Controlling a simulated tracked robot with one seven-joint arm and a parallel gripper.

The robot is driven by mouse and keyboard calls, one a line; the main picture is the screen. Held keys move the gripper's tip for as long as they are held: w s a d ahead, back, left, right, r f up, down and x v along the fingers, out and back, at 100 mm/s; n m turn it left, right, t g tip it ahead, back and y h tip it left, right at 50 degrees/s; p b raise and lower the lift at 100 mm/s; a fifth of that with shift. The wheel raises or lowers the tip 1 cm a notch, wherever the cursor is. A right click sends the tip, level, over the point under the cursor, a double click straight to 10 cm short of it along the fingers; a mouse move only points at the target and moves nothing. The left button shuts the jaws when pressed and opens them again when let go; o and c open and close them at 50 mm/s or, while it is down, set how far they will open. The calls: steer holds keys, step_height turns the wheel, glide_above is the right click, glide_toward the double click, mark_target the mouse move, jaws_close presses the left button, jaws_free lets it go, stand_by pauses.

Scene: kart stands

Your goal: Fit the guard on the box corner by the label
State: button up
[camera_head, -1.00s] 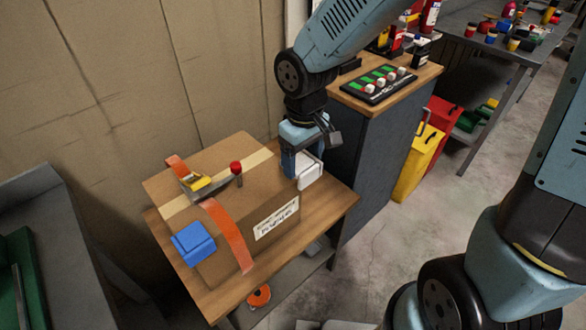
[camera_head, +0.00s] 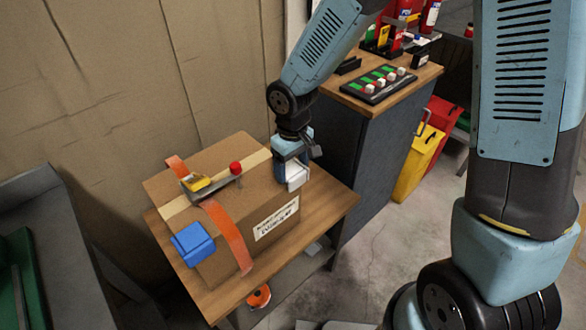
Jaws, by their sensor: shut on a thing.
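A cardboard box (camera_head: 225,162) stands on a small wooden-topped table, with a white printed label (camera_head: 276,220) on its front face. My gripper (camera_head: 288,164) points down at the box's right end and is shut on a white guard (camera_head: 297,176). The guard is at the top right corner, above the label's right end. I cannot tell whether it touches the box. A blue guard (camera_head: 193,243) sits on the front left corner. An orange strap (camera_head: 229,237) runs over the box, with a red-knobbed tensioner (camera_head: 235,169) on top.
The wooden table top (camera_head: 330,199) is bare to the right of the box. A dark cabinet (camera_head: 361,150) with a button panel (camera_head: 379,85) stands close on the right. Yellow (camera_head: 416,164) and red cases stand beyond it. An orange roll (camera_head: 259,297) lies on the lower shelf.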

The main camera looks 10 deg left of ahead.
steer(key=shift+f, duration=0.75)
steer(key=shift+s+f, duration=0.15)
steer(key=shift+f, duration=0.15)
